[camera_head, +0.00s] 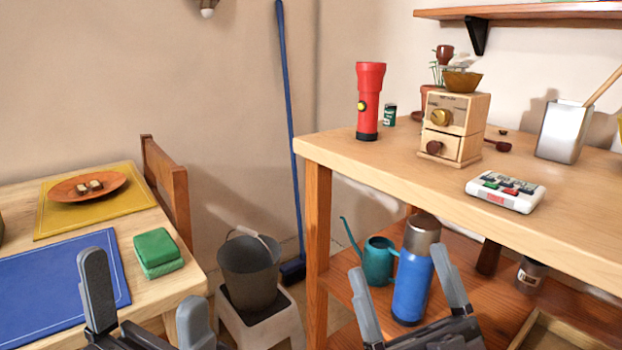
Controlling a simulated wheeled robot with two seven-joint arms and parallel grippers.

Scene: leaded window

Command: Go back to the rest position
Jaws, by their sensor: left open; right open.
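My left gripper (146,300) is at the bottom left, in front of the left table. Its two grey fingers stand apart with nothing between them. My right gripper (409,293) is at the bottom centre-right, in front of the shelf under the right table. Its fingers are spread and the blue flask (412,285) shows behind the gap between them. I cannot tell how far the flask is from the fingers, but it stands upright on the lower shelf.
The left table holds a blue mat (60,290), a green sponge (157,250) and a plate (70,190). The right table (400,160) holds a red flashlight (368,105), a wooden grinder (452,125) and a white device (506,192). A bucket (249,275) stands on a stool between them.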

